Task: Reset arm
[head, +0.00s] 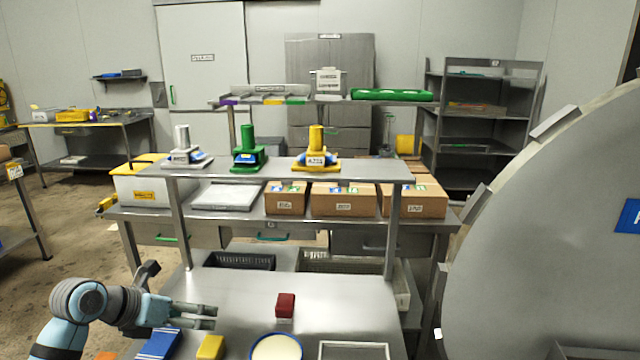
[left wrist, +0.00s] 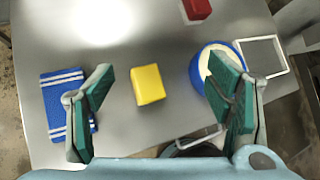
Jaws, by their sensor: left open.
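My left gripper (head: 213,316) reaches in from the left over the metal worktable (head: 340,295). In the left wrist view my left gripper (left wrist: 160,82) has its green-padded fingers wide apart, with nothing between them. A yellow block (left wrist: 148,85) lies on the table below the gap, apart from the fingers; it also shows in the head view (head: 210,347). A blue cloth with white stripes (left wrist: 66,100) lies left of it, partly behind one finger. A blue-rimmed round dish (left wrist: 197,72) is on the right, partly behind the other finger. My right gripper is not in view.
A red block (head: 286,305) and a white square frame (head: 353,350) lie on the table. Shelves (head: 285,170) with coloured devices and cardboard boxes (head: 343,197) stand behind. A large grey round vessel (head: 560,240) blocks the right side. The table around the red block is clear.

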